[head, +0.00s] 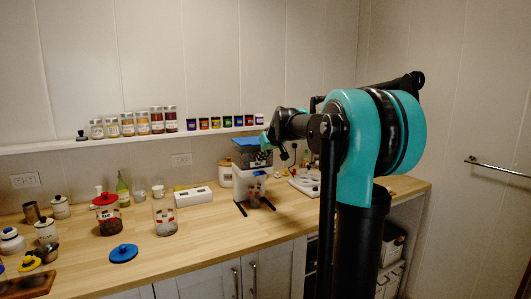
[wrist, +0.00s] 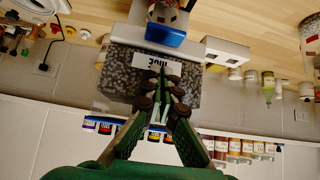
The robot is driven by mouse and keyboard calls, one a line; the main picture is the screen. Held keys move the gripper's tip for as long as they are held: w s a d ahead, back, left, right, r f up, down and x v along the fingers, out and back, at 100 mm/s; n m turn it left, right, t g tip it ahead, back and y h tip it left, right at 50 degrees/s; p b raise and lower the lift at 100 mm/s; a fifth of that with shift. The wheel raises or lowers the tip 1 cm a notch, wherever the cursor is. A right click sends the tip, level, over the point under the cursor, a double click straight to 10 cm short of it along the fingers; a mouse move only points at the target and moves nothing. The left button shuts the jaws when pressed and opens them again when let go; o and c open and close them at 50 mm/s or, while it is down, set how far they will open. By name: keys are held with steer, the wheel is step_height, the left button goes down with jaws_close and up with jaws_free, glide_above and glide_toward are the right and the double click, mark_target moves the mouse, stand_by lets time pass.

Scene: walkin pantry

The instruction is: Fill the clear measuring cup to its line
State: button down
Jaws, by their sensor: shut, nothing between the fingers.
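A dispenser (head: 240,178) stands on the counter, with a clear bin on top. In the wrist view the picture is upside down; the bin (wrist: 120,75) holds dark speckled contents behind a white label. A blue piece (wrist: 166,38) projects at the bin's lower front. A small cup with red marks (head: 254,193) stands under the dispenser; it seems to be the clear measuring cup, its fill level too small to read. My gripper (wrist: 163,72) is shut and empty, in front of the bin near the label, its tips a little above the blue piece. I cannot tell whether it touches the bin.
A labelled glass jar (head: 165,218), a red-lidded jar (head: 106,216) and a loose blue lid (head: 123,253) stand left on the counter. A shelf (head: 60,147) with spice jars runs above.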

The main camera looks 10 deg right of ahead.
mark_target(261, 174)
steer(key=shift+f, duration=2.05)
steer(key=shift+f, duration=0.7)
steer(key=shift+s+f, duration=0.15)
steer(key=shift+f, duration=0.35)
step_height(261, 174, up, 4)
steer(key=shift+a+f, duration=0.1)
steer(key=v, duration=1)
steer(key=shift+r, duration=0.25)
